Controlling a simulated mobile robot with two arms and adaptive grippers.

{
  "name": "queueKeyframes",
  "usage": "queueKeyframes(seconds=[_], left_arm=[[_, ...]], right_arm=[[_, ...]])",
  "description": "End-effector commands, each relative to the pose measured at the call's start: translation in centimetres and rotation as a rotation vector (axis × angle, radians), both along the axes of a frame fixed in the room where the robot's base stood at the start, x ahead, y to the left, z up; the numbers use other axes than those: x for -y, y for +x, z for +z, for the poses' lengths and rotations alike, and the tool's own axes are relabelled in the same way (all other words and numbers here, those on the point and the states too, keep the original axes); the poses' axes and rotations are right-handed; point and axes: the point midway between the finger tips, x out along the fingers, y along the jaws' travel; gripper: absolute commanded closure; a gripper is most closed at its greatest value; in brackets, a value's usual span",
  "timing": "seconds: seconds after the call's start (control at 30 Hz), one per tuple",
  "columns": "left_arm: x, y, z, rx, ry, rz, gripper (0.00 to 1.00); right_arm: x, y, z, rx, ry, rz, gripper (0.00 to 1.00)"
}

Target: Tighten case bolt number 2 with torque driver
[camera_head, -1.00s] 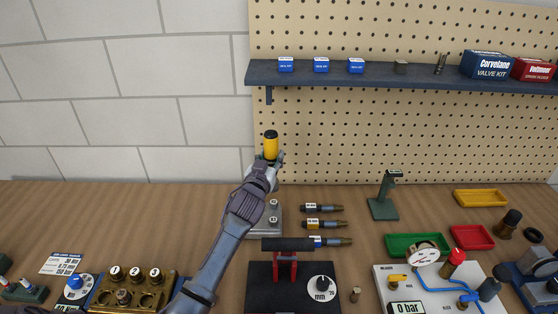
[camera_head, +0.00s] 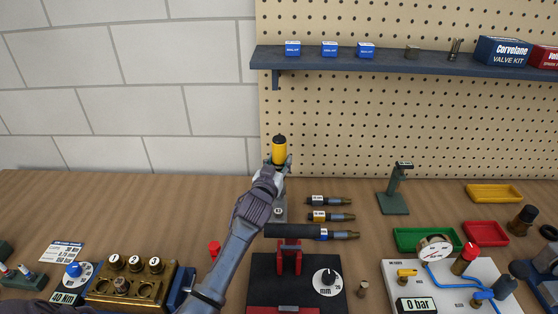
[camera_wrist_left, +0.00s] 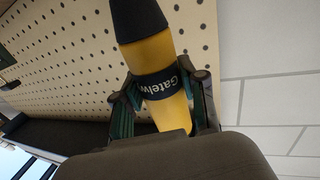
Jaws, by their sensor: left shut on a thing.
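My left gripper (camera_head: 279,165) is shut on a yellow tool with a black end (camera_head: 279,148), apparently the torque driver. It holds the tool upright over the back of the bench, in front of the pegboard. In the left wrist view the fingers grip the yellow body (camera_wrist_left: 149,53) around its dark lettered band; the tool's lower end is hidden. A brass case block (camera_head: 97,294) stands at the front left with black-topped bolts numbered 1 (camera_head: 115,262), 2 (camera_head: 134,264) and 3 (camera_head: 155,265). My right gripper is not in view.
A black press with a red clamp (camera_head: 289,258), several tube parts (camera_head: 331,216) and a green stand (camera_head: 393,196) are to the right. Bare bench lies at the back left.

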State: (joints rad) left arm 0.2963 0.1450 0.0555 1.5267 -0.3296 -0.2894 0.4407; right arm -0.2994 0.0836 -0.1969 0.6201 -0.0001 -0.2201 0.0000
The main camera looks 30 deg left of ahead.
Motion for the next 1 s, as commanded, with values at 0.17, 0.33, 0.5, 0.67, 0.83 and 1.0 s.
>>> queueKeyframes(seconds=[0.17,0.33,0.5,0.67,0.83,1.0], left_arm=[[-0.01,0.03,0.11,0.005,0.001,0.000,1.00],[0.00,0.02,0.12,0.005,0.001,-0.001,1.00],[0.01,0.02,0.13,0.005,0.001,-0.001,1.00],[0.01,-0.01,0.16,0.005,0.001,-0.001,1.00],[0.01,-0.05,0.13,0.005,0.001,-0.001,1.00],[0.01,-0.05,0.12,0.005,0.001,-0.001,1.00]], right_arm=[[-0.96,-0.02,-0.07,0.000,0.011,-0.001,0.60],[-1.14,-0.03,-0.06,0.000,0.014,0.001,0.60],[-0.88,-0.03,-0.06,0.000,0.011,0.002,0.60],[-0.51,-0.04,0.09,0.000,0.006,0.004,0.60],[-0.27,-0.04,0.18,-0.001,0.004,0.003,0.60],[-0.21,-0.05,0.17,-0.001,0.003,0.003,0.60]])
